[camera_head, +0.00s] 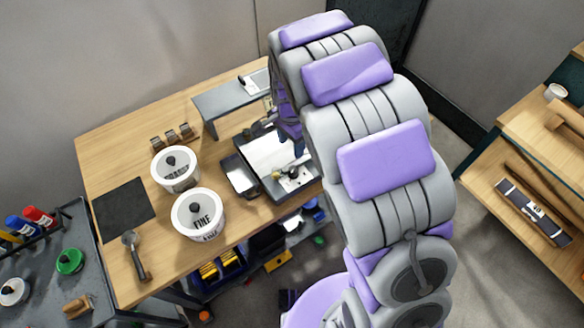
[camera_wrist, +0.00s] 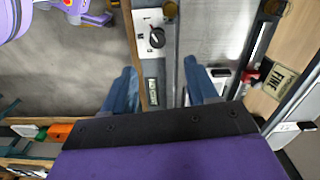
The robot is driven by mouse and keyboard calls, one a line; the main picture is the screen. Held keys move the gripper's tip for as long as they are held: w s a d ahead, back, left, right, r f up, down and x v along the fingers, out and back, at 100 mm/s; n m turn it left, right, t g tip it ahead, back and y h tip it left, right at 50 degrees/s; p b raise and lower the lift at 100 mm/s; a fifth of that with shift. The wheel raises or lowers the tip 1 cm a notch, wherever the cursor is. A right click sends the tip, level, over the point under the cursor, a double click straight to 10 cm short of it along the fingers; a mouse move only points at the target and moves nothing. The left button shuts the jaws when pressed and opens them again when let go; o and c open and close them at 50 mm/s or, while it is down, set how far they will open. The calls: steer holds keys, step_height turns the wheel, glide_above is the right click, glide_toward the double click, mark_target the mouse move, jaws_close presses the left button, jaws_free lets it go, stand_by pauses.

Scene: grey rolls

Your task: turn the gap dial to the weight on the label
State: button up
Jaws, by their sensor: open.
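In the wrist view a black gap dial (camera_wrist: 156,38) sits on a light grey panel (camera_wrist: 146,65), with a white pointer mark and a "1" printed above it. Below it is a small greenish plate (camera_wrist: 151,92) whose text is too small to read. A tan label (camera_wrist: 280,82) at the right reads "FINE"; I cannot make out a weight on it. My gripper (camera_wrist: 161,68) is open and empty, its blue fingers either side of the panel and the dial ahead of them.
White lidded tubs, one marked "FINE" (camera_head: 199,215) and another (camera_head: 175,170), stand on the wooden table (camera_head: 110,155). A grey riser (camera_head: 230,101) stands behind the machine. A dark mat (camera_head: 123,209) and a portafilter-like tool (camera_head: 136,256) lie left. A red knob (camera_wrist: 251,77) sits right of my fingers.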

mark_target(293, 169)
steer(key=f, duration=0.3)
steer(key=f+b, duration=0.1)
steer(key=f, duration=0.3)
steer(key=d+f+b, duration=0.1)
steer(key=f, duration=0.3)
steer(key=shift+a+f, duration=0.35)
steer(key=shift+f, duration=0.35)
steer(key=shift+d, duration=0.25)
steer(key=shift+d, duration=0.1)
steer(key=shift+c, duration=0.7)
steer(key=c, duration=0.9)
